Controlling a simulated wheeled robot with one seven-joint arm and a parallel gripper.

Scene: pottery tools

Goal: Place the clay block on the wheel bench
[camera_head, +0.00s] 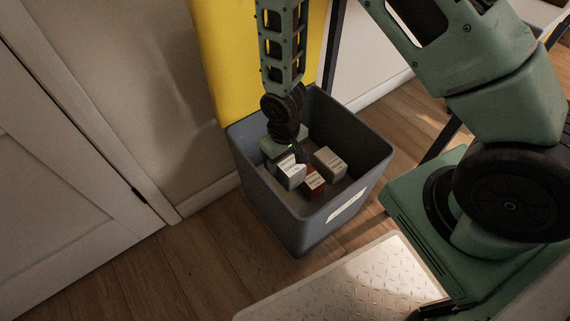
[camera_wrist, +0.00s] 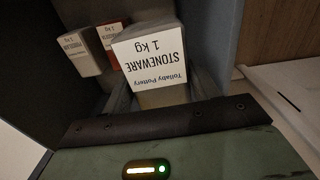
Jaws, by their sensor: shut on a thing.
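A grey-beige clay block (camera_wrist: 160,97) with a white label reading "Stoneware 1 kg" sits between my gripper's fingers in the wrist view. In the head view the held block (camera_head: 291,173) shows inside a dark grey bin (camera_head: 296,231). My gripper (camera_head: 291,160) reaches down into the bin from above and is shut on this block. Whether the block still touches the bin floor cannot be told. The wheel bench cannot be made out in either view.
A pale block (camera_head: 329,162) and a reddish block (camera_head: 314,184), both labelled, lie in the bin close to the held one. The bin walls surround my gripper. A yellow panel (camera_head: 222,65) stands behind the bin. Wooden floor (camera_head: 185,262) is clear at front left.

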